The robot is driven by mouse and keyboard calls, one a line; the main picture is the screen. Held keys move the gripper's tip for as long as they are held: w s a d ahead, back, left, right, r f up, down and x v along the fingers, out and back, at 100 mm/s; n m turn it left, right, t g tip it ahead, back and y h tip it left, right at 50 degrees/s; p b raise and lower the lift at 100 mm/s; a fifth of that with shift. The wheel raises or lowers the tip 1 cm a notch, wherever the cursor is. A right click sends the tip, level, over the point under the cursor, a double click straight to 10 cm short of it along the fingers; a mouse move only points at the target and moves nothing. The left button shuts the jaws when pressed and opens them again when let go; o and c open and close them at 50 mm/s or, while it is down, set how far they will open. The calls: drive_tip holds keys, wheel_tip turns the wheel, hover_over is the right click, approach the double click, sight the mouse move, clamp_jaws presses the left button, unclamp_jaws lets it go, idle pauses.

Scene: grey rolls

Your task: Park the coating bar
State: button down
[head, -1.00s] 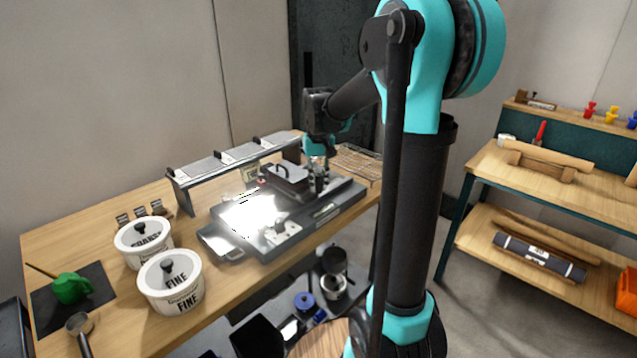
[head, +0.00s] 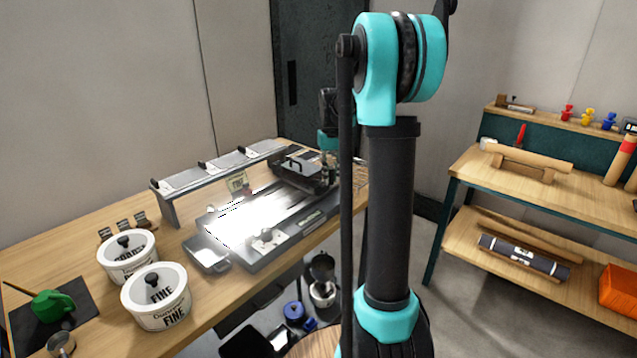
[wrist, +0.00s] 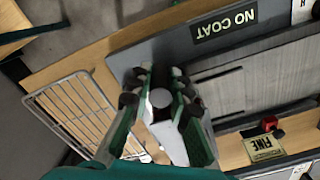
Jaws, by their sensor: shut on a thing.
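The dark coating bed (head: 330,213) lies on the wooden bench, with strong glare on its left half. A dark block with a raised handle (head: 300,166) sits at its far right part. My gripper (head: 328,168) is low beside that block, partly hidden by my arm in the head view. In the wrist view my gripper (wrist: 158,92) is shut on a pale piece with a round grey end, apparently the coating bar (wrist: 161,99). It is over the end of the bed, beside the NO COAT label (wrist: 224,23). Most of its length is hidden.
A wire rack (wrist: 75,105) lies just past the bed's end. A long raised shelf (head: 215,170) runs behind the bed, with a FINE card (wrist: 264,147) near it. Two white pots (head: 157,297) stand at the left. A second bench (head: 525,185) is at the right.

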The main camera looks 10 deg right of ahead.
drive_tip(key=shift+w+d, duration=0.9)
drive_tip(key=shift+d, duration=0.3)
drive_tip(key=c, duration=1.4)
unclamp_jaws()
wheel_tip(320, 180, up, 12)
drive_tip(key=shift+r, duration=0.1)
drive_tip(key=s+a+f+t, duration=0.1)
drive_tip(key=s+a+f, duration=0.2)
drive_tip(key=s+f, duration=0.5)
drive_tip(key=s+a+f+t, duration=0.1)
drive_tip(key=s+a+f, duration=0.1)
drive_tip(key=s+f, duration=0.6)
drive_tip(key=s+a+f+t, duration=0.2)
drive_tip(key=s+f, duration=0.6)
drive_tip(key=s, duration=0.7)
drive_tip(key=shift+s+a+f, duration=0.1)
drive_tip(key=shift+a+f, duration=0.1)
drive_tip(key=shift+a, duration=0.6)
